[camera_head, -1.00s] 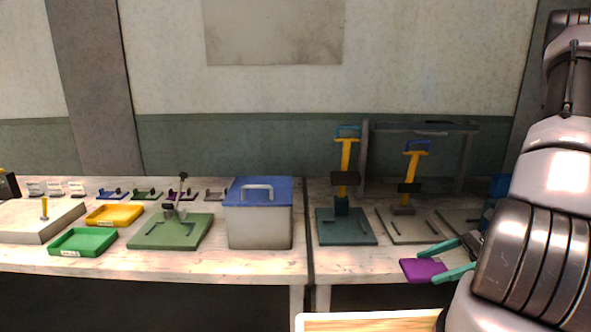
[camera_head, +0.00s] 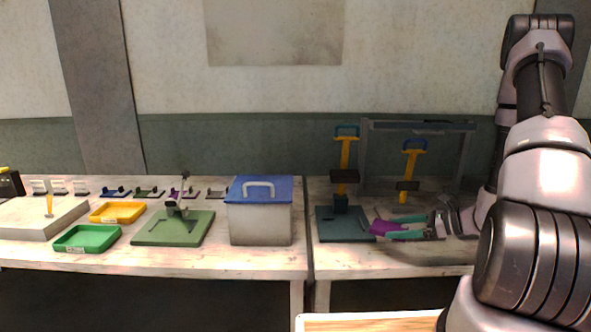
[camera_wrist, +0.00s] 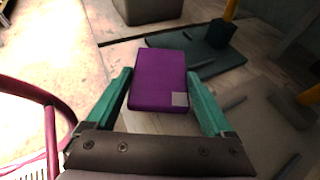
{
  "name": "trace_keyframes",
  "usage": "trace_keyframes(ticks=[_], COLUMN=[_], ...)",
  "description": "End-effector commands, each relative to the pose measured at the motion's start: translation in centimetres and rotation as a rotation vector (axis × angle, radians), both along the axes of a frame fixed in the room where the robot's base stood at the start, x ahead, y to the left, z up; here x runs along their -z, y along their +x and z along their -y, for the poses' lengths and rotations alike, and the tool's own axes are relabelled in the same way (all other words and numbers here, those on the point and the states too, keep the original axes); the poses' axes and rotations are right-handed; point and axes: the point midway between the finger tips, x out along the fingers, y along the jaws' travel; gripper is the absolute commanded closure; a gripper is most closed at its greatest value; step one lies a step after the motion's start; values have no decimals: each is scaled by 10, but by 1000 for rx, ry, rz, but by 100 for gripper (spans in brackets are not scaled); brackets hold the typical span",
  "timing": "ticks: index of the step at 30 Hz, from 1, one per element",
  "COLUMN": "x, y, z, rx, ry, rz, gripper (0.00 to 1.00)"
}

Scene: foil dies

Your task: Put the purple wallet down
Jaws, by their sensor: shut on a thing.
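The purple wallet (camera_head: 383,228) is a flat purple block with a pale grey square at one corner. It also shows in the wrist view (camera_wrist: 158,72). My gripper (camera_head: 388,228) is shut on it, with one teal finger on either side. The wallet is over the right-hand table, by the right edge of the teal press base (camera_head: 340,237). I cannot tell whether it touches the table or hangs above it.
A second yellow-handled press (camera_head: 412,160) stands behind my gripper, its grey base partly hidden. A blue-lidded box (camera_head: 259,222) stands left of the table gap. Further left are a green press base (camera_head: 150,236), a green tray (camera_head: 88,246) and a yellow tray (camera_head: 118,219).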

Motion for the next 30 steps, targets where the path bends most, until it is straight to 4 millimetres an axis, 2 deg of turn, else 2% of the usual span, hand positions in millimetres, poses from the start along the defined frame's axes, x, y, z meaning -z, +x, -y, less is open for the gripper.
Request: trace_keyframes(ticks=[3, 6, 12, 15, 21, 30], x=[-2, -4, -13, -18, -26, -30], y=[45, 80, 134, 154, 177, 184], z=[-7, -10, -11, -10, -7, -3], rx=[155, 293, 562, 690, 908, 1055], ry=[-1, 0, 0, 0, 0, 1], rz=[2, 1, 2, 2, 1, -1], gripper=[71, 71, 71, 71, 71, 71])
